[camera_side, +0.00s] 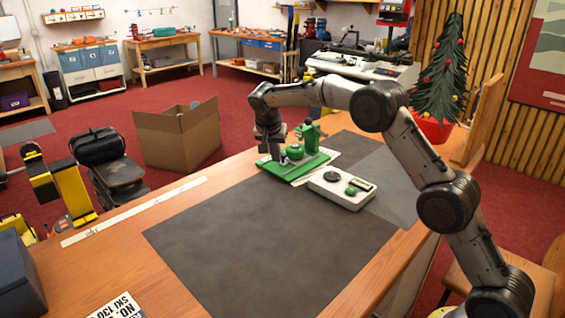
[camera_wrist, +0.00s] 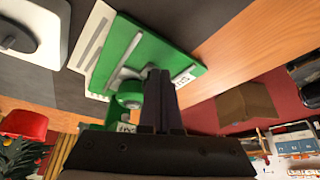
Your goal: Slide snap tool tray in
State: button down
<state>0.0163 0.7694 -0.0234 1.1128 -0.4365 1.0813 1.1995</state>
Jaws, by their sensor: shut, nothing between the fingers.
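The green snap tool (camera_side: 296,152) stands near the far edge of the bench, with a flat green base and a rounded green body. A pale strip, possibly its tray, shows along the base; I cannot tell how far in it sits. In the wrist view the green plate (camera_wrist: 178,50) lies beyond my fingers, with a grey bar on it and the rounded green part (camera_wrist: 127,97) to the left of the fingers. My gripper (camera_side: 275,157) points down at the left end of the tool, fingers together and empty. In the wrist view the fingertips (camera_wrist: 160,74) overlap the plate's near edge; contact is unclear.
A white box with a black knob and green button (camera_side: 342,188) sits right of the tool. A dark mat (camera_side: 265,240) covers much of the bench and is clear in front. A white ruler (camera_side: 133,211) lies along the left edge. A potted tree (camera_side: 438,80) stands at the right.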

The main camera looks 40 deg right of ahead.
aim_at(284, 154)
jog(key=shift+d, duration=1.55)
jog(key=shift+a, duration=0.65)
notch_tip(284, 154, up, 10)
dwell(1.1)
